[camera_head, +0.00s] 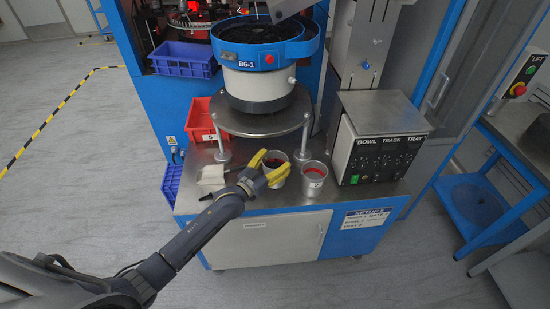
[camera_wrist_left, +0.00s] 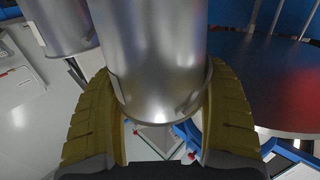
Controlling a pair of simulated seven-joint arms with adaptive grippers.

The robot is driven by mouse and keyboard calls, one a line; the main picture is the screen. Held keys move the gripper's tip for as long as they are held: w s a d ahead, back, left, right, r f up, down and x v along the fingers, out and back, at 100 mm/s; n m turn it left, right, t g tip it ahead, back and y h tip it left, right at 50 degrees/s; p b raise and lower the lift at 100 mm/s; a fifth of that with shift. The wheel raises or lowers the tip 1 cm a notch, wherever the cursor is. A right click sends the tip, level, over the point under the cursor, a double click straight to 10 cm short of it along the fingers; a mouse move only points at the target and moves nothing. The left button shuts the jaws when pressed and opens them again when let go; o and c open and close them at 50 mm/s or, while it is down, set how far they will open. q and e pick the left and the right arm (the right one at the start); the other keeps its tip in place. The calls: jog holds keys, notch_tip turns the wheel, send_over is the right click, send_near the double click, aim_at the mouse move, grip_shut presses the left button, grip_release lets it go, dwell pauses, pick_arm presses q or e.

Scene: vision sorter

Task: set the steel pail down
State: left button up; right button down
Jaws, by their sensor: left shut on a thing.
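A steel pail (camera_head: 276,156) with red contents is between the yellow fingers of my left gripper (camera_head: 268,167), at the front of the steel worktop. In the left wrist view the shiny pail (camera_wrist_left: 155,55) fills the space between the fingers (camera_wrist_left: 160,80), which are shut on its sides. The head view does not show clearly whether its base touches the worktop. A second steel pail (camera_head: 314,182), also with red inside, stands upright just to the right; a pail also shows at the upper left of the wrist view (camera_wrist_left: 62,28). My right gripper is not in view.
A round steel stand (camera_head: 232,122) carrying the blue-rimmed bowl feeder (camera_head: 262,75) is behind the pails. The control box (camera_head: 380,140) is to the right. A red bin (camera_head: 203,125) and a white scoop-like item (camera_head: 211,175) are to the left. The worktop's front edge is close.

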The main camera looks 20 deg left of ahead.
aim_at(281, 162)
pick_arm(q)
jog(key=shift+f, duration=1.7)
jog(key=shift+f, duration=0.15)
jog(key=o, duration=1.6)
jog(key=shift+f, duration=0.1)
jog(key=v, duration=1.2)
